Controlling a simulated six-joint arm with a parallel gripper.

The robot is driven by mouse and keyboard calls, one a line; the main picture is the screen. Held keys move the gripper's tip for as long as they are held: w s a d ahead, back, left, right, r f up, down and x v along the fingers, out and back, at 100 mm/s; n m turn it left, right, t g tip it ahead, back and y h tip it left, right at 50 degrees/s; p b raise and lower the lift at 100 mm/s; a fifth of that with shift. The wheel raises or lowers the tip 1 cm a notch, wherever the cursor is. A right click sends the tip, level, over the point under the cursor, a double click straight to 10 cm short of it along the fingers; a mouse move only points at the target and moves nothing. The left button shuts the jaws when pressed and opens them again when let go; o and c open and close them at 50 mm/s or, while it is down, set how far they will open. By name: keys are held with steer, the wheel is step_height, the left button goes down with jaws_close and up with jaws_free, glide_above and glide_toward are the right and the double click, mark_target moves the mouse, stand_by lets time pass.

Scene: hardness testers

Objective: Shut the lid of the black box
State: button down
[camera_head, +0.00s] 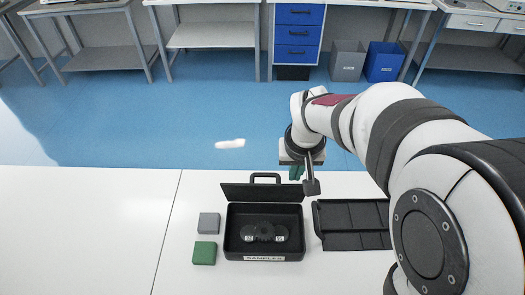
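The black box (233,246) stands on the white table with a "SAMPLES" label on its front. Its lid (246,192) is raised at the back edge, with a handle (265,176) on top. Round dark pieces (264,232) with small white labels lie inside. My gripper (306,180) is just right of the raised lid near the table's far edge, apart from the handle in the picture. One dark finger shows pointing down. A small green patch (296,173) shows by the gripper; I cannot tell whether it is held. The finger opening is not clear.
A grey block (208,223) and a green block (204,253) sit left of the box. A black compartmented tray (350,215) lies close on its right, partly behind my arm. The table's left side (85,230) is bare. A white object (230,143) appears beyond the far edge.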

steer(key=v, duration=0.2)
steer(key=w+v, duration=0.1)
steer(key=v, duration=0.2)
stand_by(0.8)
steer(key=s+f+m+g+y, duration=0.1)
steer(key=s+m, duration=0.4)
steer(key=s, duration=1.9)
steer(key=shift+s+f+m+g+y, duration=0.35)
steer(key=shift+f+g, duration=0.3)
steer(key=shift+g, duration=0.35)
steer(key=shift+w, duration=0.15)
